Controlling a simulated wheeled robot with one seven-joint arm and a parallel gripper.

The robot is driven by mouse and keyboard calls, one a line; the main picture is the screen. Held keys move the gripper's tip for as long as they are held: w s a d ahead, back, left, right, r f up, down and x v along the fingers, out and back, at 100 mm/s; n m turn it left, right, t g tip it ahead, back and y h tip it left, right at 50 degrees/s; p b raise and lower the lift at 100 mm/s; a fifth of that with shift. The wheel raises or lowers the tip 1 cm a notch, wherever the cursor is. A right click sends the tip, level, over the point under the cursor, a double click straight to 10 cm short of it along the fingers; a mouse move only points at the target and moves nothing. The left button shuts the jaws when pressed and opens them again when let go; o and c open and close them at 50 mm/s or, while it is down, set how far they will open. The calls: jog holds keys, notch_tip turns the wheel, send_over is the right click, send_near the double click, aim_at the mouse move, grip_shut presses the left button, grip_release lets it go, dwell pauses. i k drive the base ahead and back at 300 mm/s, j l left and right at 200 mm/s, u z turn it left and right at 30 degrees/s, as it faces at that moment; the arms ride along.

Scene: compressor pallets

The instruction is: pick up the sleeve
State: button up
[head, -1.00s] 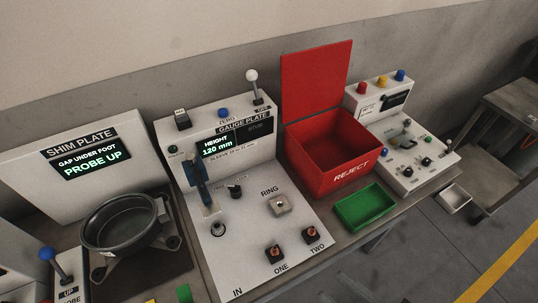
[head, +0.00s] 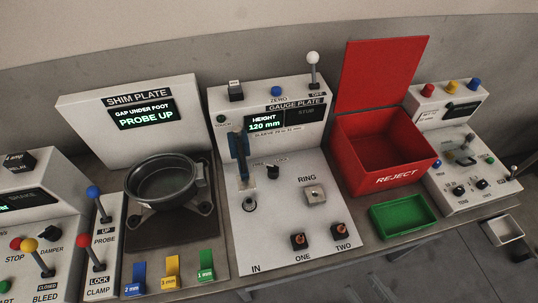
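No part is plainly marked as the sleeve, and I cannot tell which one it is. The white gauge plate (head: 290,235) stands in the middle of the bench, its screen reading HEIGHT 120 mm. On it a square metal block with a hole (head: 315,195) sits by the label RING. Small dark blocks with copper-coloured tops sit at ONE (head: 298,241) and TWO (head: 339,230). A blue upright gauge part (head: 239,155) stands at the plate's left, above a small round metal fitting (head: 249,205). My gripper is not in view.
The open red REJECT bin (head: 393,177) and an empty green tray (head: 403,216) are to the right. A round dark pan (head: 163,180) sits before the SHIM PLATE panel (head: 72,117). Blue, yellow and green shim tabs (head: 172,270) line the front. Levers stand left; another control box (head: 470,185) is far right.

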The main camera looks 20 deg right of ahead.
aim_at(248, 200)
jog(key=k+j, duration=0.1)
jog(key=j, duration=0.35)
jog(key=k+j+u, duration=0.1)
jog(key=j, duration=0.35)
jog(key=k+j, duration=0.15)
jog(key=j, duration=0.3)
jog(key=u, duration=0.05)
